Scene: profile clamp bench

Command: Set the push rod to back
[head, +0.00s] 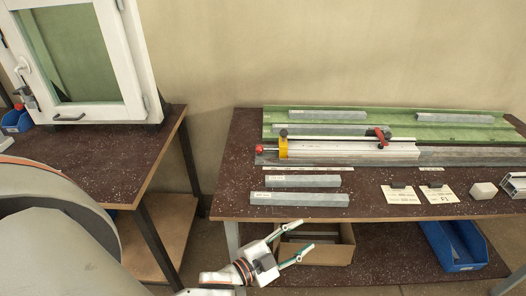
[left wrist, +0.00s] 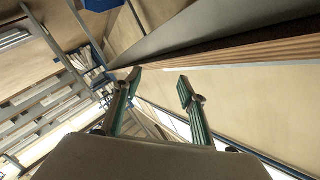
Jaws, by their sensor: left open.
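The clamp fixture with its pale profile (head: 350,149) lies along the right bench, on a grey base rail. At its left end stand a yellow block (head: 283,147) and a red knob (head: 260,149) on a short rod, which looks like the push rod. A clamp with a red handle (head: 381,136) sits further right on the profile. My left gripper (head: 306,235) is open and empty in front of the bench's front edge, well apart from the fixture. Its two spread fingers also show in the left wrist view (left wrist: 160,82). My right gripper is out of view.
Grey bars (head: 300,198) lie in front of the fixture, and others on the green tray (head: 450,133) behind it. White cards (head: 401,195) lie at the right. A cardboard box (head: 325,252) and blue bin (head: 450,247) stand below. A window frame (head: 130,75) stands on the left bench.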

